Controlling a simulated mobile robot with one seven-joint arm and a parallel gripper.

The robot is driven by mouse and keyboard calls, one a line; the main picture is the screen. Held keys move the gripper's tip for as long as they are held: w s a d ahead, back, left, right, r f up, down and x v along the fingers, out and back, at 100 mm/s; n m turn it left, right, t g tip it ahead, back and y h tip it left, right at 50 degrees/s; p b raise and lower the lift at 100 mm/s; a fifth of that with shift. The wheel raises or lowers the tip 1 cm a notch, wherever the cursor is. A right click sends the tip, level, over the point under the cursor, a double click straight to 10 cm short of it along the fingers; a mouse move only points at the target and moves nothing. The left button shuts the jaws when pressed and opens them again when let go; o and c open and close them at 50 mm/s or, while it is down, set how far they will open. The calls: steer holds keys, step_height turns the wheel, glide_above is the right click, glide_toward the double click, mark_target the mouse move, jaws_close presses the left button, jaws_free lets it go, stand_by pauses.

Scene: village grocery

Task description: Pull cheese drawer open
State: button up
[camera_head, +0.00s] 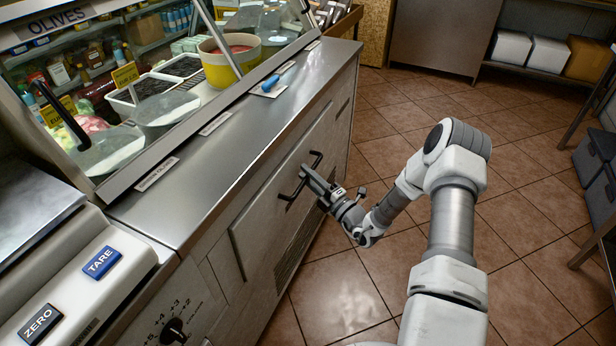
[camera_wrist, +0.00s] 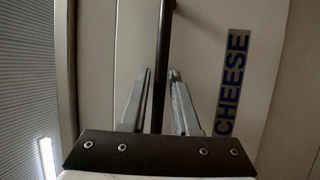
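The cheese drawer (camera_head: 285,215) is a pale front panel in the side of the deli counter, and it looks flush with the counter. Its dark bar handle (camera_head: 291,197) stands out from the panel. In the wrist view a blue CHEESE label (camera_wrist: 232,85) is on the pale front, right of the dark handle bar (camera_wrist: 161,60). My gripper (camera_head: 309,172) is at the handle. In the wrist view my gripper's fingers (camera_wrist: 160,78) are on either side of the bar, with narrow gaps visible, so it looks open around the handle. The contact point is partly hidden in the head view.
The steel counter top (camera_head: 240,140) holds a blue-handled tool (camera_head: 270,84). A scale with ZERO and TARE buttons (camera_head: 101,263) is at the near left. The tiled floor (camera_head: 335,290) beside the drawer is clear. White boxes (camera_head: 548,54) sit on a far shelf.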

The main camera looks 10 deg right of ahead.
steer(key=shift+c, duration=0.3)
jaws_close()
stand_by(1.1)
